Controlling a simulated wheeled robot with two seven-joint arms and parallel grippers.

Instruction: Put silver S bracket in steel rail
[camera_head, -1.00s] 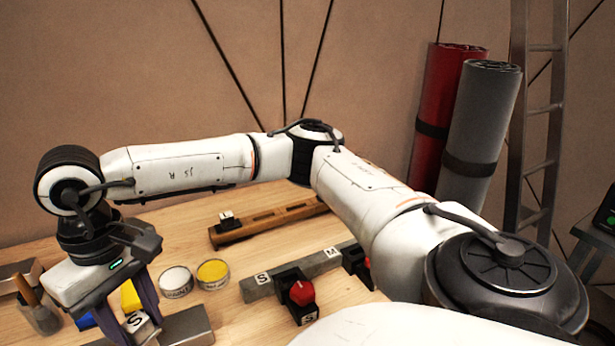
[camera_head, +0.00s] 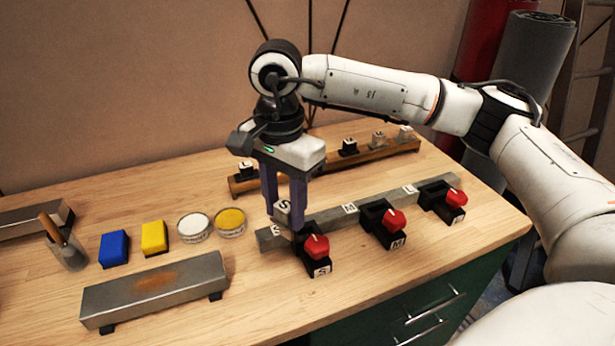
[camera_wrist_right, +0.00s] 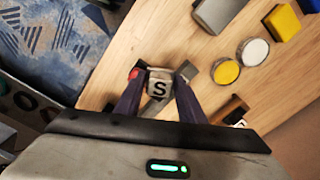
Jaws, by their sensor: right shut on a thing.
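My right gripper (camera_head: 285,205) is shut on the silver S bracket (camera_head: 283,211), a small block with a black S on its face. In the right wrist view the S bracket (camera_wrist_right: 160,83) sits between the fingertips (camera_wrist_right: 158,88). The steel rail (camera_head: 330,215) is a long grey bar marked S, M and L, with black clamps along its front. The gripper holds the bracket at the rail's S end, by the clamp with a red knob (camera_head: 316,246). I cannot tell whether the bracket touches the rail. My left gripper is not in view.
A wooden rail (camera_head: 330,168) with several small lettered blocks stands behind. A rusty steel bar (camera_head: 155,288) lies at the front left. Blue (camera_head: 114,248) and yellow (camera_head: 154,237) blocks and two paint tins (camera_head: 194,226) stand left. Bare table lies between.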

